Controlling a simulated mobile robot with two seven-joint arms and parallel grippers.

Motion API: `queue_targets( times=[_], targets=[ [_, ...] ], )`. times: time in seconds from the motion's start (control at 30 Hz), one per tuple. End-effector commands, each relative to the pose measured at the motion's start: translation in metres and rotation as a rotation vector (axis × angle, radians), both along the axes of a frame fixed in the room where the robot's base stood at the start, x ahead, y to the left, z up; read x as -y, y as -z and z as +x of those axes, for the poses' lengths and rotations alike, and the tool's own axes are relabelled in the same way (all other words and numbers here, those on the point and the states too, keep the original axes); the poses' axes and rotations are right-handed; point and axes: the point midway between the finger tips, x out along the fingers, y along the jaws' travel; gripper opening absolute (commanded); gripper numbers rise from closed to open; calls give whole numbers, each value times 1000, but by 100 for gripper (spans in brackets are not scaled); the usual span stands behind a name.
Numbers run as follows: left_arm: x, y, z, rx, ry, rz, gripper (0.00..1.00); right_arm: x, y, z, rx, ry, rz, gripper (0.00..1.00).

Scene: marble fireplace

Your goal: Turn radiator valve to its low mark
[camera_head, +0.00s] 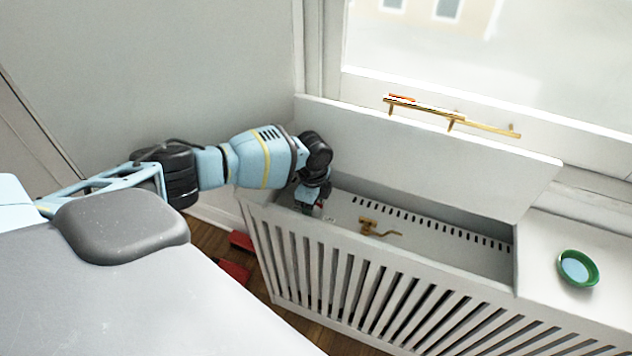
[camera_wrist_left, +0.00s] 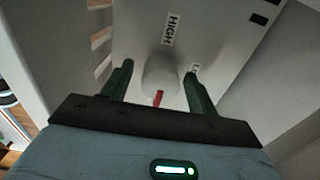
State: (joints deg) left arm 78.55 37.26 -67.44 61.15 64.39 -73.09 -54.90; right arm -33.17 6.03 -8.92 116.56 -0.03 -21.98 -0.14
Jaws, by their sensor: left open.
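The radiator valve is a pale rounded knob (camera_wrist_left: 160,74) with a red pointer (camera_wrist_left: 158,98) in the left wrist view. A HIGH label (camera_wrist_left: 172,29) is beyond it, and a second label (camera_wrist_left: 195,69) starting with L is partly hidden by the right-hand finger. My left gripper (camera_wrist_left: 158,70) is open, with one finger on each side of the knob; I cannot tell whether they touch it. In the head view my left gripper (camera_head: 313,200) reaches down into the left end of the open radiator cover (camera_head: 345,245). My right gripper is not in view.
A brass fitting (camera_head: 375,228) lies inside the cover, right of my gripper. A green dish (camera_head: 578,268) sits on the right ledge. Red objects (camera_head: 241,241) lie on the floor.

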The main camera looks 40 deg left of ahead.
Motion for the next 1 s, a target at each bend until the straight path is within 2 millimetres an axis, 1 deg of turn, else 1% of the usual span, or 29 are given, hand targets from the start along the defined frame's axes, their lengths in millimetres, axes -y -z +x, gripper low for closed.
queue_targets(
  times=[0.03,0.3,0.37,0.6,0.67,0.87,1.0],
  targets=[
    [0,4,0,0,0,0,59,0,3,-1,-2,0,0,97],
    [0,3,1,3,0,0,59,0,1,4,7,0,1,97],
    [0,3,1,3,0,0,52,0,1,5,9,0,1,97],
    [0,3,1,2,0,-1,21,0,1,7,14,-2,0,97],
    [0,3,1,2,0,-1,14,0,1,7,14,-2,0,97],
    [0,3,1,2,-13,0,14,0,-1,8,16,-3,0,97],
    [0,2,1,3,-55,0,14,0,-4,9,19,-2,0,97]
  ],
)
